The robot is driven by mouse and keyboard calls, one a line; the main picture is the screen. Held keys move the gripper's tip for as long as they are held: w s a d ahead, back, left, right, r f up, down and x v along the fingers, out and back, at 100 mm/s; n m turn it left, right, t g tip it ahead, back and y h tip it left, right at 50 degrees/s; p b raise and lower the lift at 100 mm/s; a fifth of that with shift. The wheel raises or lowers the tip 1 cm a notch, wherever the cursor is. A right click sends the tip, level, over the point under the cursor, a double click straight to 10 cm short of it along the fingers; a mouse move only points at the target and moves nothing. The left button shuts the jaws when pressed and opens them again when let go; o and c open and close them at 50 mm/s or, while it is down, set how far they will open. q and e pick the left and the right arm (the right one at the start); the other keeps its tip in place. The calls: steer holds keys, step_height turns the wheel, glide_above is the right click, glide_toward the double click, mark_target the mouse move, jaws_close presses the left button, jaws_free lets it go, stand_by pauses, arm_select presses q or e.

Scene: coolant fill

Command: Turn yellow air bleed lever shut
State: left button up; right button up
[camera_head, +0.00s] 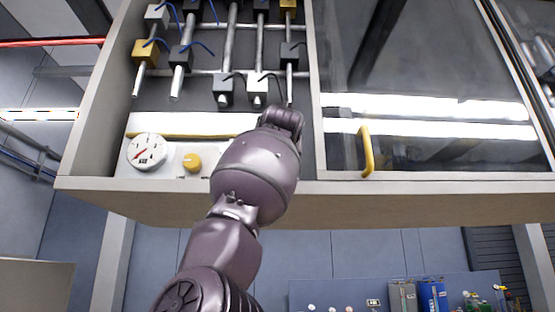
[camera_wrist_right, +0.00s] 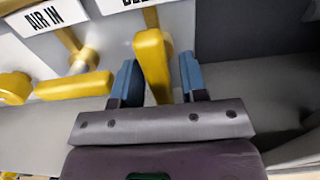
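The yellow air bleed lever (camera_wrist_right: 153,62) shows in the right wrist view, below a white label (camera_wrist_right: 125,4) that is cut off by the top edge. It hangs roughly upright. My right gripper (camera_wrist_right: 160,72) is open, with its blue fingertips on either side of the lever and a visible gap to each. In the head view my right arm reaches up into the cabinet, and its gripper and the lever are hidden there behind the arm. My left gripper is not in view.
Left of the bleed lever is another yellow lever (camera_wrist_right: 72,86) by an "AIR IN" label (camera_wrist_right: 48,17). The cabinet (camera_head: 150,200) also holds a gauge (camera_head: 147,151), a yellow knob (camera_head: 191,162) and several valves. A glass door with a yellow handle (camera_head: 367,153) is on the right.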

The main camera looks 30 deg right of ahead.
jaws_close()
